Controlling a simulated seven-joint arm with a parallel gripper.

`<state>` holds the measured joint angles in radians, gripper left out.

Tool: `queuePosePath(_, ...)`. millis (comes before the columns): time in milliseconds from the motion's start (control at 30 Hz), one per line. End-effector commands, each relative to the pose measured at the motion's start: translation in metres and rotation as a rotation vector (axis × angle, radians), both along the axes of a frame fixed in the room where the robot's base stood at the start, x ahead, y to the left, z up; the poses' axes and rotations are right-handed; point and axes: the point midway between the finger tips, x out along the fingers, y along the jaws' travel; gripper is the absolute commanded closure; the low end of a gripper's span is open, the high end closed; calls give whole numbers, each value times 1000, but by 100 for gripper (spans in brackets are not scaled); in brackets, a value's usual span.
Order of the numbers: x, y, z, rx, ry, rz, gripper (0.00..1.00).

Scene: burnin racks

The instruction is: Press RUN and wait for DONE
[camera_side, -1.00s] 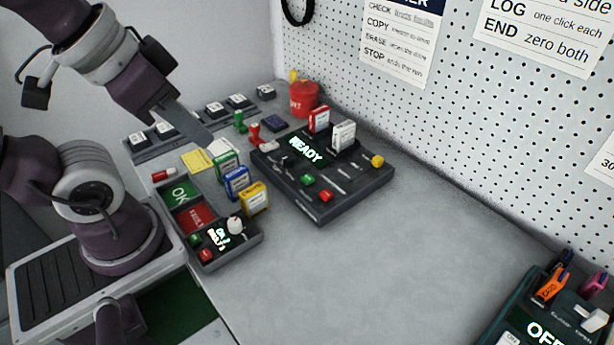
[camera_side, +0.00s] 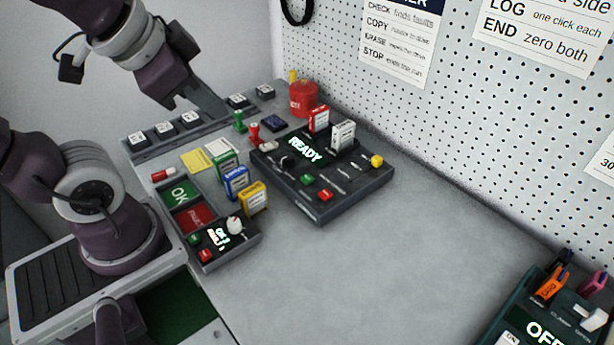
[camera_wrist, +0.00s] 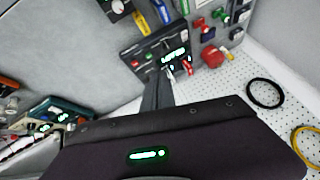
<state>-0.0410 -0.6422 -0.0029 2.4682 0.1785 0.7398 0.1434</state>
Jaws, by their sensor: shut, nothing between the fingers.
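The dark station (camera_side: 330,207) sits mid-table with its screen (camera_side: 305,150) lit green and reading READY. On its top are a green button (camera_side: 307,180), a red button (camera_side: 325,195), a yellow knob (camera_side: 377,160) and a dark lever (camera_side: 287,162). The button labels are too small to read. A red cartridge (camera_side: 318,120) and a white cartridge (camera_side: 343,135) stand upright at its back. My gripper (camera_side: 222,113) is shut and empty, raised at the station's upper left, apart from it. The shut fingers (camera_wrist: 158,88) also show in the wrist view, below the station (camera_wrist: 150,62).
A smaller panel (camera_side: 232,255) with OK and FAULT areas lies left of the station. Green, blue (camera_side: 235,182) and yellow (camera_side: 254,198) cartridges stand between them. A red pot (camera_side: 304,98) and stamps (camera_side: 254,133) are behind. A teal device (camera_side: 510,325) is front right; the front table is clear.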

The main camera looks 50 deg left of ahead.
Motion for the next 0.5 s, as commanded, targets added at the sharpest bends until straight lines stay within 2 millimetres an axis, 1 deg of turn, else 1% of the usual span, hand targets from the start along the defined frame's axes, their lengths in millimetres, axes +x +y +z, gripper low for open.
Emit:
queuePosePath(33,19,14,3,101,-14,-62,100)
queuePosePath(67,31,23,5,173,-25,-112,100)
queuePosePath(100,48,33,8,270,-37,-185,100)
queuePosePath(167,74,48,13,421,-48,-311,100)
queuePosePath(200,92,55,15,525,-54,-408,100)
queuePosePath(267,121,64,15,687,-57,-580,100)
queuePosePath(300,141,67,14,798,-59,-714,100)
queuePosePath(367,170,67,5,964,-65,-953,100)
queuePosePath(400,186,63,-6,1067,-77,-1135,100)
queuePosePath(467,203,52,-28,1197,-116,-1420,100)
queuePosePath(500,208,44,-44,1260,-156,-1600,100)
